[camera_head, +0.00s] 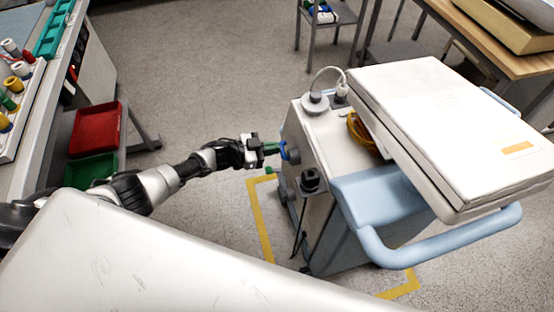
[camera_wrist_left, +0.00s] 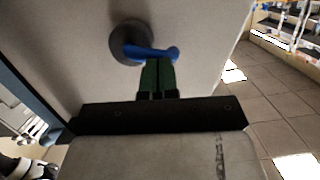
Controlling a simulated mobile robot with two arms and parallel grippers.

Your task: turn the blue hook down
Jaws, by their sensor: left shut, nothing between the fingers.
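The blue hook (camera_wrist_left: 150,52) is on a round grey mount on the side panel of a white wheeled cart. In the left wrist view it points to the right and ends in a rounded tip. In the head view the hook (camera_head: 284,150) shows small on the cart's left side. My left gripper (camera_head: 272,148) reaches it from the left. Its green fingers (camera_wrist_left: 157,75) are shut with nothing between them. Their tips are just below the hook's arm in the wrist view; I cannot tell whether they touch it. My right gripper is not in view.
The cart (camera_head: 320,215) has a light blue handle (camera_head: 440,245) and a white lidded top (camera_head: 450,125). A bench with bottles and red (camera_head: 97,130) and green bins stands at the left. Yellow tape (camera_head: 262,225) marks the floor around the cart.

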